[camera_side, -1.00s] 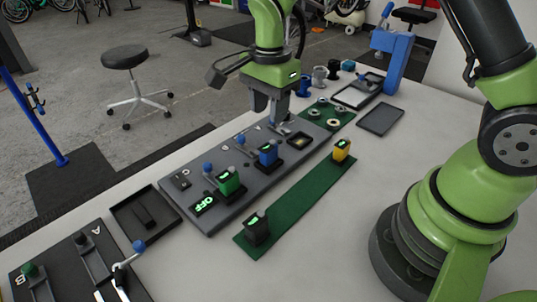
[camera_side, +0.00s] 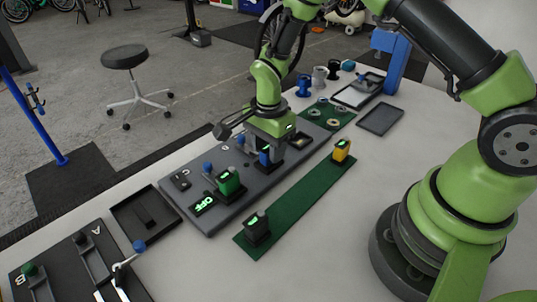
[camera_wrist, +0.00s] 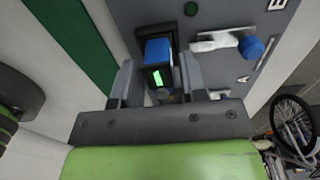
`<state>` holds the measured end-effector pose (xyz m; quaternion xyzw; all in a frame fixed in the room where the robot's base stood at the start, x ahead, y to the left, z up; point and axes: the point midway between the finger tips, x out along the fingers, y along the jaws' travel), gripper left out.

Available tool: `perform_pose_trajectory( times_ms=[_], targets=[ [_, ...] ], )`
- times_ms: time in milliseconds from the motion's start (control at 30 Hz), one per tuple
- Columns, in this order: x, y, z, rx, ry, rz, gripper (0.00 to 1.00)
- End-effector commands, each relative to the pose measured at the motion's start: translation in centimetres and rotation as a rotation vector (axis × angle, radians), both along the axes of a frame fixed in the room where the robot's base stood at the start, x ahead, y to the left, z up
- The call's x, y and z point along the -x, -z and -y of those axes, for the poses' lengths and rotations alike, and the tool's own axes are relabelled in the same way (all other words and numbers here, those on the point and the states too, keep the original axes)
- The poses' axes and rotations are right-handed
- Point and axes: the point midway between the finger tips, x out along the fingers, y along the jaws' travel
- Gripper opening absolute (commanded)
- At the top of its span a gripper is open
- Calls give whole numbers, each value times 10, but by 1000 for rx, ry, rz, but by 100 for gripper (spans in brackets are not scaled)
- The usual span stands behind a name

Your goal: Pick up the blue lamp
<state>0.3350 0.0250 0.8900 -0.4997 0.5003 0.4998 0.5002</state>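The blue lamp (camera_side: 265,159) stands upright in a dark holder on the grey panel (camera_side: 215,222). It has a lit green display on its face. My gripper (camera_side: 266,148) is low over it, pointing down, with a finger on either side. In the wrist view the blue lamp (camera_wrist: 158,50) lies between the two fingertips of my gripper (camera_wrist: 157,66). The fingers look open, with narrow gaps beside the lamp; contact is not clear. My gripper partly hides the lamp in the side view.
A green lamp (camera_side: 228,183) sits left of the blue one on the panel, near blue-knobbed levers. A green strip (camera_side: 293,205) in front carries a yellow lamp (camera_side: 341,151) and a black lamp (camera_side: 257,229). A black tray (camera_side: 133,224) stands at left.

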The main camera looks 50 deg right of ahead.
Motion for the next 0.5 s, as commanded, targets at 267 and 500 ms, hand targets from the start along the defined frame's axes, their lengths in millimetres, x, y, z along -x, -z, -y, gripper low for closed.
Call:
perform_pose_trajectory(
  times_ms=[267,500],
  targets=[
    [0,0,0,0,0,0,28],
    [0,-1,0,0,0,1,2]
  ],
)
